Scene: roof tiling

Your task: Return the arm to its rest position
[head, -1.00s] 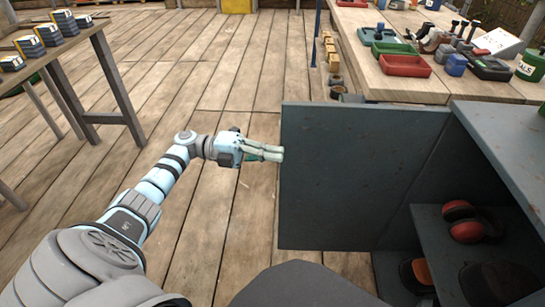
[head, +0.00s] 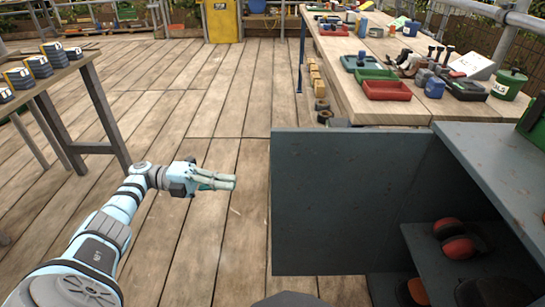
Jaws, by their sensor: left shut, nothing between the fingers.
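My left arm comes in from the lower left, stretched forward over the plank floor. My left gripper (head: 219,181) is shut and empty, its fingers pointing right. It is in the air to the left of the open grey cabinet door (head: 340,205), with a gap between the fingertips and the door's edge. My right gripper is not in view.
The grey cabinet (head: 480,150) at the right holds red ear muffs (head: 460,243) on a shelf. A workbench (head: 390,108) with red trays (head: 387,90) and tools stands behind it. A table (head: 50,72) with boxes is at the left. The floor (head: 200,100) between is clear.

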